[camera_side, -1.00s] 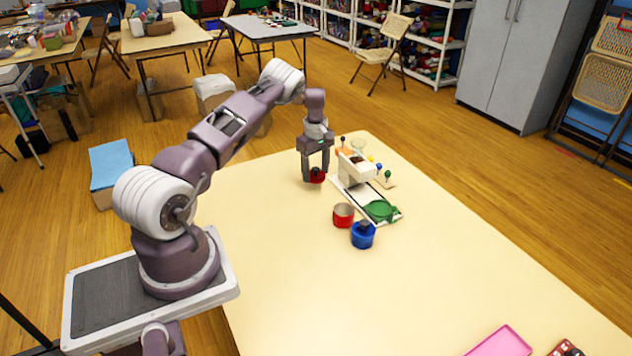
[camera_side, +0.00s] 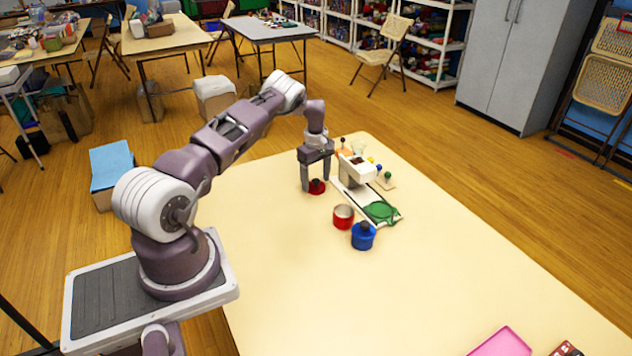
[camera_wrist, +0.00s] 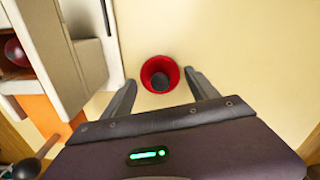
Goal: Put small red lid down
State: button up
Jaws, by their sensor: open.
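The small red lid (camera_side: 316,187) lies on the table with its dark knob up. In the wrist view the red lid (camera_wrist: 172,70) shows as a red disc with the dark knob at its middle, between the fingertips. My gripper (camera_side: 315,188) is low over the lid, its fingers one on each side. In the wrist view my gripper (camera_wrist: 160,78) is open, with gaps between the fingers and the lid. A red pot (camera_side: 343,217) without a lid stands nearer the camera, to the right of the lid.
A pink tray (camera_side: 500,343) lies at the front edge. The table's left and middle are clear.

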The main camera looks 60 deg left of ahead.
aim_at(316, 180)
jog(key=w+d+r+m+t, duration=0.15)
jog(key=d+r, duration=0.35)
jog(key=r, duration=0.8)
jog(key=d+r+m, duration=0.2)
jog(key=d+r, duration=0.3)
jog(key=r, duration=0.8)
jog(key=s+d+r+m+t, duration=0.2)
jog(key=s+d+r+m, duration=0.3)
jog(key=d+r, duration=0.65)
jog(key=s+d+r+m, duration=0.4)
jog(key=s+d+m, duration=0.2)
jog(key=s+d, duration=0.65)
jog(key=s+d+f+m+t, duration=0.1)
jog(key=s+d+f+m, duration=0.1)
jog(key=s, duration=0.4)
jog(key=s+d+f+m+t, duration=0.1)
jog(key=s+d+f+m, duration=0.1)
jog(key=s, duration=0.4)
jog(key=shift+s+d+m, duration=0.2)
jog(key=shift+d+m, duration=0.35)
jog(key=shift+m, duration=0.3)
